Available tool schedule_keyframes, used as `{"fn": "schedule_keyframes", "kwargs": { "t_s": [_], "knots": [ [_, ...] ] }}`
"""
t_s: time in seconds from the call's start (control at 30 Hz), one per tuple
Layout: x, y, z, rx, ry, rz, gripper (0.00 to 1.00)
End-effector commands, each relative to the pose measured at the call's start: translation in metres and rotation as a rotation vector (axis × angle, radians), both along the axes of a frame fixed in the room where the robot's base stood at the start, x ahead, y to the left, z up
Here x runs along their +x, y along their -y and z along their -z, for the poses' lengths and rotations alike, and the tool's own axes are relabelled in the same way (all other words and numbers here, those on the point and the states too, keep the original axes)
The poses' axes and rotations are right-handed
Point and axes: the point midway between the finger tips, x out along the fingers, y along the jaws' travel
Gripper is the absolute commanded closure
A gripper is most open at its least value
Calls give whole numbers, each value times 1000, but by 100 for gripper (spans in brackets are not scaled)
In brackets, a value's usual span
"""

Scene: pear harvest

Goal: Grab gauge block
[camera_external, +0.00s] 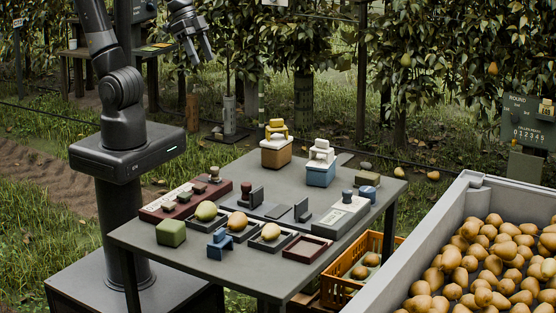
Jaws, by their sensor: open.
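No object on the grey table (240,265) is clearly labelled as the gauge block. A green cube-like block (171,233) sits at the table's front left, and a small blue stepped block (220,244) stands to its right. A dark upright block (256,194) and a tan-topped block (368,179) are also on the table. I cannot tell which is the gauge block. My gripper (203,59) is open and empty, high in the air behind the table's far left side, pointing down, well apart from all the blocks.
Small trays with pears (206,211) and an empty red tray (307,250) line the front. A maroon rack (185,199) with knobs lies left. Yellow (277,150) and white-blue (321,165) stacks stand at the back. An orange crate (330,288) and a grey pear bin (425,235) are right.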

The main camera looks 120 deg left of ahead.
Motion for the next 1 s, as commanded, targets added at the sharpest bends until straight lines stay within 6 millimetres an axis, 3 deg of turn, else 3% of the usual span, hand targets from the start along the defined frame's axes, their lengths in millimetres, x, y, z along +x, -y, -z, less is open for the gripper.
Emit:
{"fn": "schedule_keyframes", "kwargs": {
  "t_s": [0.03,0.27,0.47,0.77,1.0],
  "knots": [
    [18,-4,0,-9,-10,-21,44],
    [90,-23,4,-42,-31,-122,44],
    [154,-43,21,-59,-48,-212,44],
    [244,-79,70,-61,-70,-342,44],
    [309,-108,128,-45,-83,-437,44]
  ]
}}
